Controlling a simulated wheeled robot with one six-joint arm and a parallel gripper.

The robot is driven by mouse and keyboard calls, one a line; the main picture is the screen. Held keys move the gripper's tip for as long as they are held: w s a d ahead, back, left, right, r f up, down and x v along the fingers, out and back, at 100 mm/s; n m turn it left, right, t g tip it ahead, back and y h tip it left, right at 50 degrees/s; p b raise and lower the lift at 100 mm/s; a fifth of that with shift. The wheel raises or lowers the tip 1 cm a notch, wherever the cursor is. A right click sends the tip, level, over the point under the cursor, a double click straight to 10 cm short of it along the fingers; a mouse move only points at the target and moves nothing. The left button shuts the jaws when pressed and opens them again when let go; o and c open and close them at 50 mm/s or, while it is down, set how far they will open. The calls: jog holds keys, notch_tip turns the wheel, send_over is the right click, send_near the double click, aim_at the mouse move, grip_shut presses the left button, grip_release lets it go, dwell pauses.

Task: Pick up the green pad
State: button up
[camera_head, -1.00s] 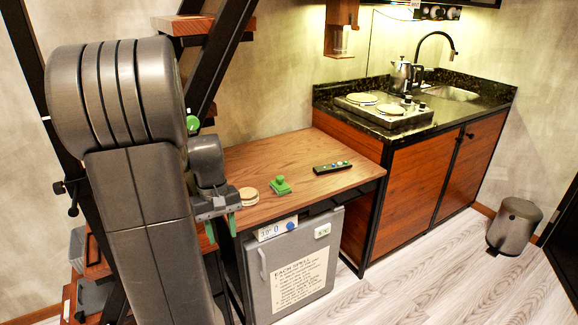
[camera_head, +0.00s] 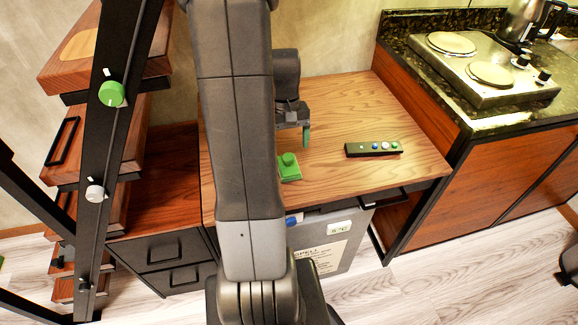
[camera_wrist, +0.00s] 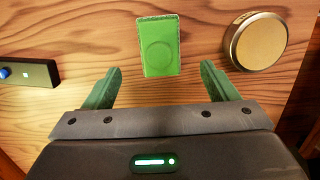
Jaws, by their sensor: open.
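The green pad (camera_head: 289,167) is a small green block with a round raised knob, lying on the wooden desk top near its front edge. In the wrist view the green pad (camera_wrist: 159,46) lies flat ahead of my gripper, between the lines of its two fingers and beyond their tips. My gripper (camera_wrist: 159,72) is open and empty, with green finger pads. In the head view my gripper (camera_head: 305,136) hangs over the desk just behind and right of the pad; one finger shows, and my arm hides part of the area.
A dark remote (camera_head: 373,149) with coloured buttons lies on the desk to the right. A round tan-topped disc (camera_wrist: 257,41) sits beside the pad in the wrist view. The desk (camera_head: 335,115) is otherwise mostly clear.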

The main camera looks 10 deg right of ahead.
aim_at(288, 155)
jog(key=shift+s+a+f, duration=0.1)
jog(key=shift+s+f, duration=0.05)
jog(key=shift+f, duration=0.4)
jog(key=shift+s+f, duration=0.15)
jog(key=shift+f, duration=0.4)
jog(key=shift+s+f, duration=0.15)
jog(key=shift+f, duration=1.05)
jog(key=shift+s+f, duration=0.15)
jog(key=shift+f, duration=1)
jog(key=c, duration=1.1)
notch_tip(288, 155, up, 10)
jog(key=shift+r+p, duration=0.1)
jog(key=shift+p, duration=0.2)
jog(key=shift+o, duration=1.1)
jog(key=shift+c, duration=0.4)
